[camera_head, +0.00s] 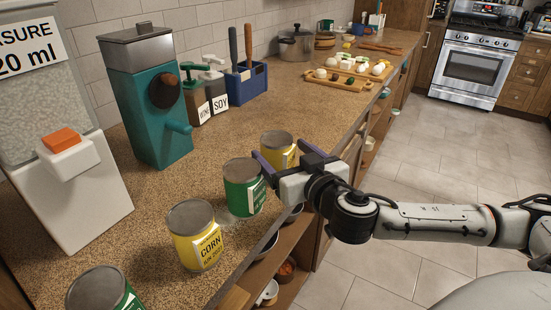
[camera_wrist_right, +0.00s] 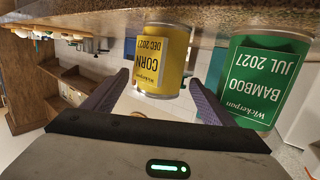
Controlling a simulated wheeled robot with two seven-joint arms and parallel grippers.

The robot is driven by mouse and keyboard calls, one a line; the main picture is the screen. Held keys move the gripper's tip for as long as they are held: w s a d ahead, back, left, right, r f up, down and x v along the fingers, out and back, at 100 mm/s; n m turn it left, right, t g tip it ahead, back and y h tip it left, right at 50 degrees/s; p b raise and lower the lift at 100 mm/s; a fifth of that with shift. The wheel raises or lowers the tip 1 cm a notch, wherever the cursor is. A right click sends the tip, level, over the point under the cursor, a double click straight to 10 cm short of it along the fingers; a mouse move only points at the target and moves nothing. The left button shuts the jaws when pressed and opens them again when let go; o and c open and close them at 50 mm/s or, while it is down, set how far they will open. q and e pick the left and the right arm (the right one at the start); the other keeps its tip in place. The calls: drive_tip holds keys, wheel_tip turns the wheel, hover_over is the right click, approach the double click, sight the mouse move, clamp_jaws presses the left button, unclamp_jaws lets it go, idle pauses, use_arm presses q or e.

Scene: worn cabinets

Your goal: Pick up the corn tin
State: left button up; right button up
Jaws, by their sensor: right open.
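A yellow corn tin (camera_head: 278,148) stands upright near the counter's front edge. In the right wrist view this corn tin (camera_wrist_right: 165,62) is upside down, with a label reading CORN DEC 2027. My right gripper (camera_head: 286,155) is open at this tin, its purple fingers spread to either side; the right wrist view shows the tin ahead between the fingertips (camera_wrist_right: 158,88). I cannot tell whether they touch it. A second yellow corn tin (camera_head: 197,238) stands nearer, its date too small to read surely. My left gripper is out of view.
A green tin (camera_head: 241,188) stands close beside my right gripper; its label reads BAMBOO in the right wrist view (camera_wrist_right: 262,82). Another green tin (camera_head: 98,291) is nearest. A teal dispenser (camera_head: 150,105), sauce bottles and food boards (camera_head: 350,82) stand further back. Open shelves lie below the counter edge.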

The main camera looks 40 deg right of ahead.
drive_tip(key=shift+w+d, duration=0.15)
drive_tip(key=shift+w, duration=0.35)
drive_tip(key=p+x, duration=0.1)
drive_tip(key=x, duration=0.5)
drive_tip(key=shift+w+f, duration=0.15)
drive_tip(key=shift+w, duration=0.15)
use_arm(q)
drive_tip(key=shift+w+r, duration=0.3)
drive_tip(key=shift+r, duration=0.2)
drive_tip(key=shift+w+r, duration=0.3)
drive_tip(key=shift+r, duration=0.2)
use_arm(e)
drive_tip(key=c, duration=1.4)
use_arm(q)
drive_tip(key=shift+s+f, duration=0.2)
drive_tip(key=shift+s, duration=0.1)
use_arm(e)
drive_tip(key=shift+c, duration=0.6)
